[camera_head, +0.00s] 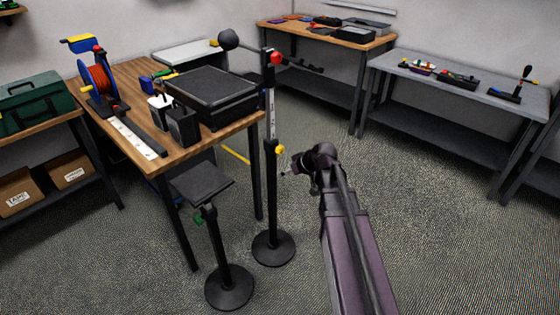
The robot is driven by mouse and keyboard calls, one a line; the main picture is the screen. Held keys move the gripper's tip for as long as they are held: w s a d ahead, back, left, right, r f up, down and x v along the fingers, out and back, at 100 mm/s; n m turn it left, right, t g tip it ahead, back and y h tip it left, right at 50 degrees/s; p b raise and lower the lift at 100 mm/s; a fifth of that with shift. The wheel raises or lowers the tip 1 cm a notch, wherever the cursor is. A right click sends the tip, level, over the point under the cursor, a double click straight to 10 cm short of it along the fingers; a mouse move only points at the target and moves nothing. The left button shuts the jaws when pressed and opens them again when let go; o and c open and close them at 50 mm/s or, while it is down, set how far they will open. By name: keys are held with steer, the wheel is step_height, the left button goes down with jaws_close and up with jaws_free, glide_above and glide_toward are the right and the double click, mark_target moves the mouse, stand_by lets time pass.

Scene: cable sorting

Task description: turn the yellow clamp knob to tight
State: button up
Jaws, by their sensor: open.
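The yellow clamp knob (280,150) sits on the side of a black upright stand (270,200) with a round base, to the right of the wooden table. Whether the knob is tight or loose cannot be seen. My gripper (285,174) is at the end of my dark purple arm, a little below and right of the knob. It appears apart from the knob and empty, though it is small and partly hidden by the wrist. A red knob (276,57) is higher on the same stand.
A second stand (228,284) with a flat black top is close on the left. The wooden table (135,82) holds a black case (212,92) and a cable reel (98,80). A grey bench (450,75) stands at the right. Floor right of my arm is clear.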

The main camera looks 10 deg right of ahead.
mark_target(282, 151)
steer(key=w+d+f+n+t+y+b, duration=0.1)
steer(key=w+d+t+b, duration=0.4)
steer(key=w+d, duration=0.3)
steer(key=w+b, duration=0.1)
steer(key=w, duration=0.2)
steer(key=shift+f+t+b, duration=0.25)
steer(key=shift+t+b, duration=0.05)
steer(key=shift+b, duration=0.1)
steer(key=shift+a, duration=0.1)
steer(key=b+x, duration=0.5)
steer(key=x, duration=0.8)
steer(key=shift+w+a+f, duration=0.15)
steer(key=shift+w+f, duration=0.1)
steer(key=c, duration=1.2)
